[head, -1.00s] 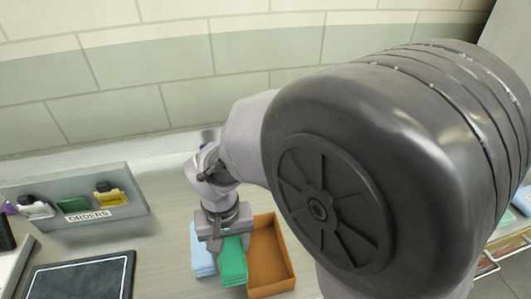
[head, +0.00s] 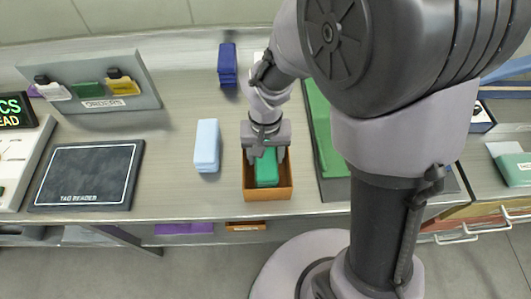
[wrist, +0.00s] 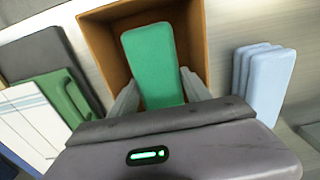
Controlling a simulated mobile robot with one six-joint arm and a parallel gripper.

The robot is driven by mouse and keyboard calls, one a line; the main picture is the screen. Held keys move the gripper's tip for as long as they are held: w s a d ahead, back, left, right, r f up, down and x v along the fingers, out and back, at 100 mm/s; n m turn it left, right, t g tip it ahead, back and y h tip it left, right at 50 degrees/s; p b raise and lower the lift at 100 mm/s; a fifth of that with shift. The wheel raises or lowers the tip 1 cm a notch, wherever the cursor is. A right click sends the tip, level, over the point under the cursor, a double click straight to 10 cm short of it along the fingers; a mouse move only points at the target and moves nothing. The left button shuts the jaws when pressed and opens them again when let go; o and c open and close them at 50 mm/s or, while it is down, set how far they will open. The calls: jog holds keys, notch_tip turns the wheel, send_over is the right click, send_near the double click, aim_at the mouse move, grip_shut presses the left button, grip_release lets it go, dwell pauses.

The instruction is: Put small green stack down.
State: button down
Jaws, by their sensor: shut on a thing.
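The small green stack (head: 266,168) is between the fingers of my gripper (head: 266,156), over or inside an open orange-brown box (head: 268,195) on the counter. In the wrist view the green stack (wrist: 150,55) points away from my gripper (wrist: 155,92), within the outline of the box (wrist: 95,42). My gripper is shut on the stack. I cannot tell whether the stack touches the box floor.
A light blue stack (head: 207,146) stands left of the box, and a dark blue stack (head: 228,64) behind. A larger green item (head: 327,140) in a grey tray is to the right. A tag reader pad (head: 85,176) and an orders rack (head: 95,82) are at left.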

aim_at(270, 155)
jog(key=shift+f, duration=0.1)
jog(key=c, duration=0.8)
grip_release()
jog(key=shift+o, duration=0.2)
notch_tip(270, 155, up, 15)
jog(key=d+p, duration=0.1)
jog(key=p, duration=0.4)
jog(key=s+d+r+m+t+y, duration=0.2)
jog(key=s+d+r+m+t, duration=0.2)
jog(key=s+r, duration=0.6)
jog(key=shift+s+d+r+t, duration=0.3)
jog(key=shift+s+d+t, duration=0.35)
jog(key=shift+d+t, duration=0.25)
